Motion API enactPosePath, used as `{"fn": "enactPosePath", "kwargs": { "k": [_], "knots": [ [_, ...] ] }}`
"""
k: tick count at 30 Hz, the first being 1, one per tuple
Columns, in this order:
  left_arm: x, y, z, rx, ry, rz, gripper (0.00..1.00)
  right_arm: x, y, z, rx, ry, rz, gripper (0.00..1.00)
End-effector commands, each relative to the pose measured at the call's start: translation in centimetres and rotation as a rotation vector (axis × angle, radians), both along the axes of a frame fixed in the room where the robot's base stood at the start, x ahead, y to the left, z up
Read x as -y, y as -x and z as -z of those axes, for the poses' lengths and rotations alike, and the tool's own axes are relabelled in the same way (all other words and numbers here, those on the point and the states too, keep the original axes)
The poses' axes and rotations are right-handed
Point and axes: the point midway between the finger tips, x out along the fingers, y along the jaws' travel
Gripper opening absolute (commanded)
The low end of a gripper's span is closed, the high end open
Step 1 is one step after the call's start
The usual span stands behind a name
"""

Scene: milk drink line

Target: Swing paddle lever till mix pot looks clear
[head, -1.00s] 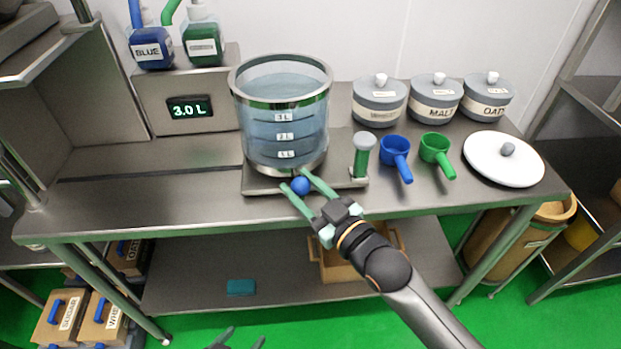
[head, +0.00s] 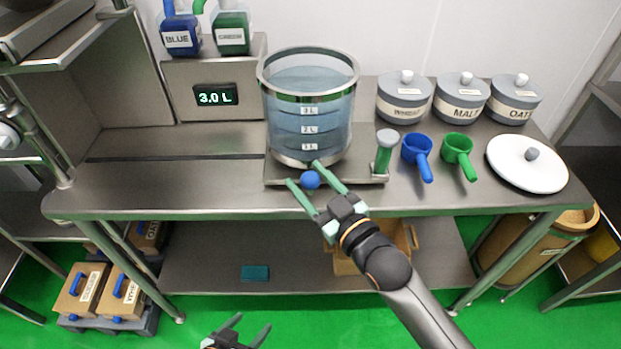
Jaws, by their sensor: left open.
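The mix pot (head: 309,107) is a clear, steel-rimmed vessel with 1 L to 3 L marks, on a steel base; its contents look pale blue and see-through. An upright green handle with a grey cap (head: 384,155) stands at the base's right end. A blue ball knob (head: 310,180) sits at the base's front edge. Which of these is the paddle lever I cannot tell. My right gripper (head: 305,174) has its fingers spread on either side of the blue knob, with a gap visible. My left gripper (head: 252,333) is open and empty, low at the bottom edge, away from the table.
A display (head: 215,96) reads 3.0 L. Blue (head: 180,38) and green (head: 232,35) bottles stand above it. Three lidded jars (head: 404,98), a blue scoop (head: 418,155), a green scoop (head: 459,154) and a white lid (head: 527,165) occupy the right. The table's front left is clear.

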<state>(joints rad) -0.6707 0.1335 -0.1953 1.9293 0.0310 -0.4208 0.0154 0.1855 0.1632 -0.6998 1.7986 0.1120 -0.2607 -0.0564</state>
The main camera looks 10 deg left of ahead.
Motion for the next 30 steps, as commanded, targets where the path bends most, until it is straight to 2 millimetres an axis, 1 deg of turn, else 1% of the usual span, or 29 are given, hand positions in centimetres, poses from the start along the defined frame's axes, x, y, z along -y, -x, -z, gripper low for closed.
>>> {"fn": "enactPosePath", "kwargs": {
  "k": [1, 3, 11, 14, 17, 25, 30],
  "knots": [
    [0.1, -0.1, -0.1, 0.002, 0.001, 0.001, 0.76, 0.0, 0.0, 0.0, 0.000, 0.000, 0.001, 0.69],
    [0.1, -0.1, -0.2, 0.005, 0.002, 0.001, 0.76, 0.1, -0.1, 0.0, 0.000, 0.001, 0.001, 0.76],
    [0.3, -0.3, -0.4, 0.009, 0.006, 0.004, 0.76, 0.2, 0.0, 0.0, 0.000, 0.002, 0.003, 0.76],
    [0.3, -0.3, -0.4, 0.008, 0.006, 0.004, 0.76, 0.6, 0.5, 0.1, 0.000, 0.002, 0.003, 0.76],
    [0.3, -0.2, -0.5, 0.008, 0.006, 0.004, 0.76, 1.5, 1.5, 0.1, -0.002, 0.003, 0.003, 0.76],
    [0.2, -0.2, -0.3, 0.005, 0.004, 0.003, 0.76, 5.4, 6.2, 0.2, -0.002, 0.005, 0.001, 0.76],
    [0.1, -0.1, 0.0, 0.001, 0.002, 0.001, 0.76, 7.2, 8.3, 0.2, -0.002, 0.003, 0.002, 0.76]
  ]
}}
